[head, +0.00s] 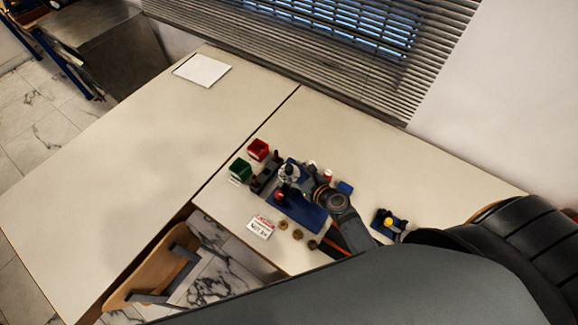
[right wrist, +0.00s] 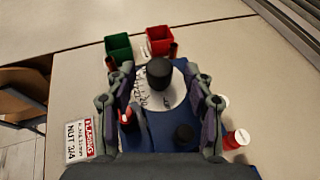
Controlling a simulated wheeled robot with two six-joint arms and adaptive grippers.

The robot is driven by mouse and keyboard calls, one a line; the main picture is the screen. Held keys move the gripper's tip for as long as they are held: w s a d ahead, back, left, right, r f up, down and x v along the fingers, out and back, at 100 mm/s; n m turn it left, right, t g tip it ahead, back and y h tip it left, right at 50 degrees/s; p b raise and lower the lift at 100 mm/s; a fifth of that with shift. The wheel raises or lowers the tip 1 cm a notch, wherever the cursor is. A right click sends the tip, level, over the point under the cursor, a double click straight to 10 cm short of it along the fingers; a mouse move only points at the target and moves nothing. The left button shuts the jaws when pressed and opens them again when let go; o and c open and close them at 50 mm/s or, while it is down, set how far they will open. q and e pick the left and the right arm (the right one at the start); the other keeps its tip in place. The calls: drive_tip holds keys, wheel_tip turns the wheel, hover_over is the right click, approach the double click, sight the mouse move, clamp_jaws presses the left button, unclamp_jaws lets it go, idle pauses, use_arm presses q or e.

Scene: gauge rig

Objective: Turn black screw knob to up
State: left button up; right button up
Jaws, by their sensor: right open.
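In the right wrist view, a black screw knob (right wrist: 159,72) stands on a round white dial (right wrist: 172,99) with dark marks. My right gripper (right wrist: 159,80) is open, with one finger on each side of the knob. I see a gap on both sides, and nothing is gripped. In the head view, my right gripper (head: 303,182) is over the blue base plate (head: 304,212) and partly hides the rig. The knob's pointing direction cannot be told. My left gripper is not in view.
A green bin (head: 240,169) and a red bin (head: 258,149) stand beyond the rig. A red-and-white label card (head: 261,227) and several brass-coloured nuts (head: 298,234) lie in front. A small blue fixture with a yellow top (head: 388,222) is at right. The left table is mostly clear.

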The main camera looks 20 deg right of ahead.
sight(290, 169)
drive_tip(key=x, duration=0.2)
drive_tip(key=shift+w+f, duration=0.15)
drive_tip(key=shift+w, duration=0.25)
drive_tip(key=shift+w+a, duration=0.15)
drive_tip(key=shift+a, duration=0.1)
drive_tip(key=shift+c, duration=0.8)
drive_tip(key=c, duration=0.7)
clamp_jaws()
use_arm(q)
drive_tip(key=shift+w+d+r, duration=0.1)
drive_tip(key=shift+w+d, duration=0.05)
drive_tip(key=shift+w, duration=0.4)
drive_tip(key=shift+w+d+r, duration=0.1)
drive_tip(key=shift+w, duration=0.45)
